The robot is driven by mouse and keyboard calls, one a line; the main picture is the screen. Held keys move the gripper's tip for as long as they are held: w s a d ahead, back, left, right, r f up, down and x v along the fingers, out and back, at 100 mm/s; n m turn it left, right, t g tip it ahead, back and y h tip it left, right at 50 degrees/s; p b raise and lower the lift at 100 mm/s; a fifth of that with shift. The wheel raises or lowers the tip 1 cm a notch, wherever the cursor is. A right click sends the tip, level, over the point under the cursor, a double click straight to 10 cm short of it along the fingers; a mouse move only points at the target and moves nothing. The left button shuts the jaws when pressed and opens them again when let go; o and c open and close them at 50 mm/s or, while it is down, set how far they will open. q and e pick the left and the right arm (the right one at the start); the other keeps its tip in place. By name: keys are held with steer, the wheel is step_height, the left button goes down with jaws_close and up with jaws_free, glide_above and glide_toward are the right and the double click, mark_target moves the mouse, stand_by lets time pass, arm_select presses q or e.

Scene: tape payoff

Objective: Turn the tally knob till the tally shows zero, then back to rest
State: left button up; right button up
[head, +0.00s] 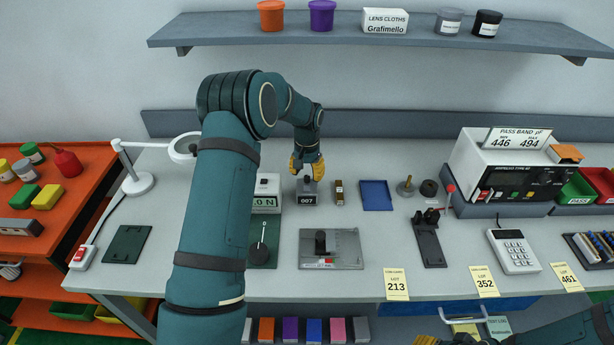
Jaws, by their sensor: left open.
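The tally (307,199) is a small grey box on the bench, left of the middle, and its display reads 007. My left gripper (308,172) has yellow fingers and is right over the top of the tally, pointing down. It is open, with its fingers around or just above where the knob sits. The knob is mostly hidden by the fingers, and I cannot tell whether they touch it. My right gripper (432,340) shows only in part at the bottom edge, below the front of the bench.
A force gauge (266,204) stands close left of the tally, partly behind my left arm. A small brown block (339,193) and a blue tray (376,195) are to its right. A grey plate fixture (331,249) lies in front. A shelf (380,35) runs above.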

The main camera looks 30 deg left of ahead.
mark_target(307, 176)
arm_select(q)
step_height(307, 176, up, 10)
stand_by(0.4)
arm_select(e)
steer(key=shift+f, duration=0.1)
arm_select(q)
step_height(307, 176, down, 12)
steer(key=n+b, duration=0.9)
steer(key=b, duration=0.1)
arm_select(e)
step_height(307, 176, down, 10)
steer(key=s, duration=0.2)
steer(key=shift+a+g, duration=0.2)
steer(key=shift+g, duration=0.1)
arm_select(q)
jaws_close()
